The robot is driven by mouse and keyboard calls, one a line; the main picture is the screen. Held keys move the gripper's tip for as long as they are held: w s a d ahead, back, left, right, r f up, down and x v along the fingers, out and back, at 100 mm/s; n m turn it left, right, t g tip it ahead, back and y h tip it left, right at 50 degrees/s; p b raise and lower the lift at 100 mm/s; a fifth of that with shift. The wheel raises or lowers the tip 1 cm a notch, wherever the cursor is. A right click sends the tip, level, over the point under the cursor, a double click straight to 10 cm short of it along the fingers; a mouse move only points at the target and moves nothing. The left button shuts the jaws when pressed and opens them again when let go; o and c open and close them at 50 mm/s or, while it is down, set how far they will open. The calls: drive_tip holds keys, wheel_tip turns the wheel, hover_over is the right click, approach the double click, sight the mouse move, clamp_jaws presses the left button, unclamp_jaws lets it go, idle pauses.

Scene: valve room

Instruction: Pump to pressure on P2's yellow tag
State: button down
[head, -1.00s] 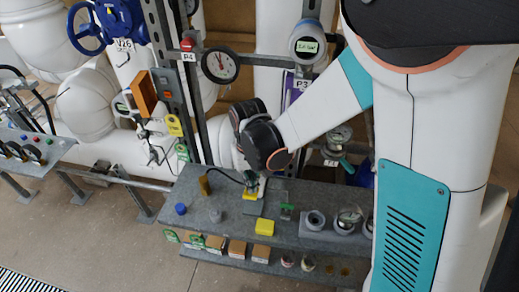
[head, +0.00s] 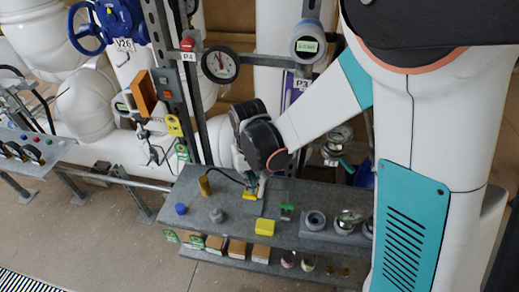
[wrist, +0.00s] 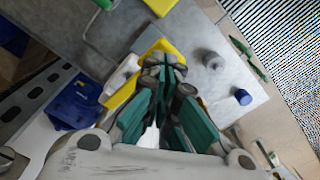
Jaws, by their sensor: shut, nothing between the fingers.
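My gripper (head: 262,184) is low over the bench, beside a yellow device (head: 250,194) with a black hose. In the wrist view my gripper (wrist: 168,66) has its green fingers closed together, directly over the yellow frame (wrist: 120,92) of that device; contact cannot be told. A round digital gauge (head: 307,46) with a lit green display hangs above a P3 label; its digits are too small to read surely. A yellow tag (head: 174,126) hangs on the post at the left. I cannot make out a P2 label.
A dial gauge marked P4 (head: 220,66) and a blue valve wheel (head: 88,28) are behind. The bench (head: 215,222) carries a blue cap (head: 181,209), a brass cylinder (head: 204,186), a yellow block (head: 237,222) and round grey sockets (head: 315,220). Its front left is partly free.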

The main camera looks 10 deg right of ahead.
drive_tip(key=shift+f+b, duration=2.3)
drive_tip(key=shift+f, duration=0.45)
drive_tip(key=shift+r+p, duration=1.8)
drive_tip(key=shift+r, duration=0.9)
drive_tip(key=shift+r+p, duration=1.35)
drive_tip(key=shift+r, duration=0.7)
